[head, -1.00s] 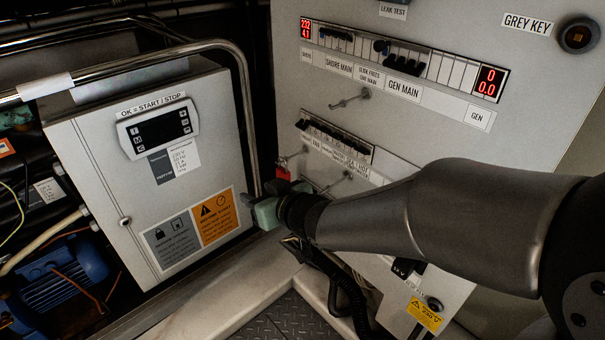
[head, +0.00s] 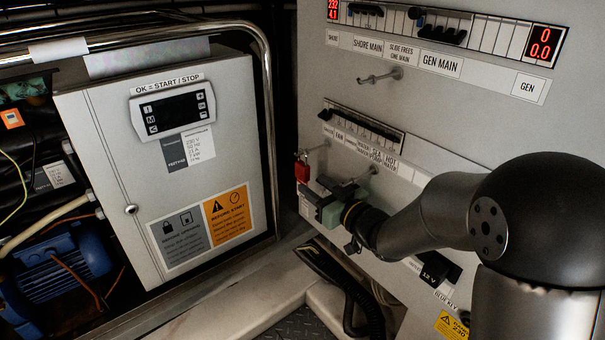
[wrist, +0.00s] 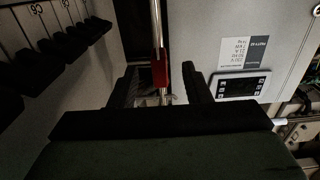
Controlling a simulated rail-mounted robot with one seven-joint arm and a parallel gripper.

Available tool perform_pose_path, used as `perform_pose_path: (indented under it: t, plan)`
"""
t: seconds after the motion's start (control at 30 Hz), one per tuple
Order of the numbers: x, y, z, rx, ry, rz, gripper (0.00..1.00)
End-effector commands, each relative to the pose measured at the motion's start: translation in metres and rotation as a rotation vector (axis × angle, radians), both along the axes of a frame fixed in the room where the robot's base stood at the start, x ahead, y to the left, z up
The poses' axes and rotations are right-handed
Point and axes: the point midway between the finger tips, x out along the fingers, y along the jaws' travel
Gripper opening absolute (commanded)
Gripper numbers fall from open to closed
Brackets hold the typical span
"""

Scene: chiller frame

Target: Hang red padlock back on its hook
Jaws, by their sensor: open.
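The red padlock (head: 302,172) hangs below the tip of a thin metal hook (head: 316,148) on the grey switch panel in the head view. My gripper (head: 312,189) is open and empty, just below and to the right of the padlock. In the wrist view, the red padlock (wrist: 160,72) shows ahead, between the two dark fingers (wrist: 158,84) in the picture. A gap shows on both sides of it. The shackle is too small to make out, so I cannot tell how it sits on the hook.
Another metal hook (head: 380,77) sticks out higher on the panel, and one (head: 360,178) sticks out close above my gripper. Rows of black breakers (head: 365,122) line the panel. A grey control box (head: 165,170) with a metal rail (head: 266,120) stands to the left.

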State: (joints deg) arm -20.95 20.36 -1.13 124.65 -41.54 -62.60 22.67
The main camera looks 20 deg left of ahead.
Motion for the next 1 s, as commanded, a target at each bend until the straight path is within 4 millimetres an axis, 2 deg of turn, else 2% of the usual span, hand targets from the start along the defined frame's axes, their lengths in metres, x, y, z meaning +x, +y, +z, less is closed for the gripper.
perform_pose_path:
  t: [0.1, 0.33, 0.6, 0.9, 0.93, 1.0]
  plan:
    - [0.009, 0.014, 0.000, 0.001, -0.001, 0.001, 0.44]
    - [0.018, 0.027, -0.002, 0.000, 0.001, 0.001, 0.44]
    - [0.040, 0.058, -0.006, 0.000, 0.000, 0.001, 0.44]
    - [0.044, 0.062, -0.005, 0.001, 0.001, -0.002, 0.44]
    - [0.044, 0.062, -0.005, 0.001, 0.001, -0.002, 0.41]
    - [0.044, 0.062, -0.005, 0.001, 0.001, -0.002, 0.21]
